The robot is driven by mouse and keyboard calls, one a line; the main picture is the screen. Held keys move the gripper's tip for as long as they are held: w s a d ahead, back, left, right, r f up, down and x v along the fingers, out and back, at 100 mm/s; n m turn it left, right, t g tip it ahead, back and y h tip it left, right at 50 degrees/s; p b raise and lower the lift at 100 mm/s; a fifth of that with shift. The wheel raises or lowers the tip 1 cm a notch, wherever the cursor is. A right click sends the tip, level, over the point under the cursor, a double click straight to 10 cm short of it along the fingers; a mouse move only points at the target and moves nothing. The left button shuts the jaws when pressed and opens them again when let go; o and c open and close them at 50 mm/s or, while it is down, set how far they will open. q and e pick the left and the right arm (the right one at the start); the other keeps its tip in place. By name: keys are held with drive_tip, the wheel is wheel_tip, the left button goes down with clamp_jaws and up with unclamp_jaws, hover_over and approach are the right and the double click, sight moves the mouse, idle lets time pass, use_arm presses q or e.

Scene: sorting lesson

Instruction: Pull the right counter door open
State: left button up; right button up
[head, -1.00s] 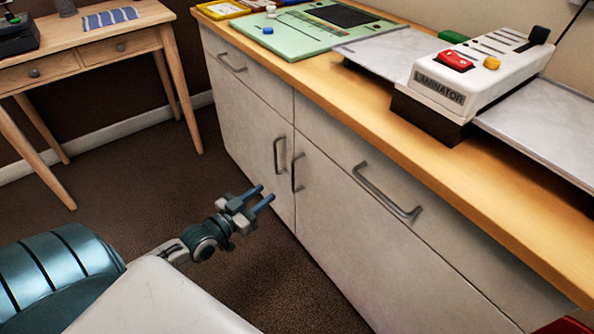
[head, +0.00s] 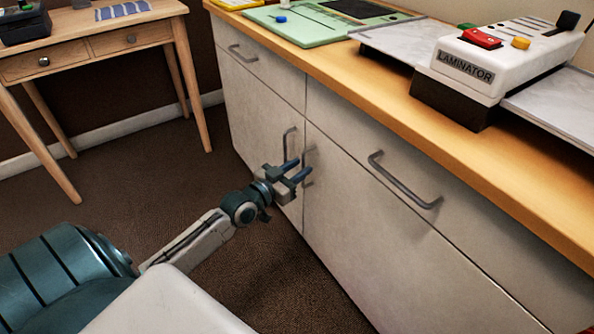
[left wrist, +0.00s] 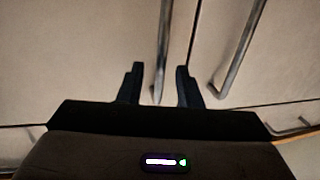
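The right counter door (head: 365,235) is a pale grey panel, closed flush with the left door (head: 258,128). Its upright metal handle (head: 308,158) is partly hidden behind my left gripper (head: 298,169). The left wrist view seems upside down to the counter. There, my left gripper (left wrist: 159,84) is open, with its dark fingers on either side of the right door's handle (left wrist: 163,45) and a gap showing on both sides. The left door's handle (left wrist: 240,50) stands outside the fingers, to the right. My right gripper is not in view.
Drawers with bar handles (head: 403,182) sit above the doors. The wooden countertop (head: 395,115) carries a laminator (head: 500,60) and a green board (head: 305,25). A wooden desk (head: 90,42) stands at the left. Brown carpet in front of the counter is clear.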

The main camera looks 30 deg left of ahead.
use_arm(q)
clamp_jaws()
drive_tip(key=shift+s+a+p, duration=0.1)
drive_tip(key=shift+s+p, duration=0.1)
drive_tip(key=shift+p, duration=0.25)
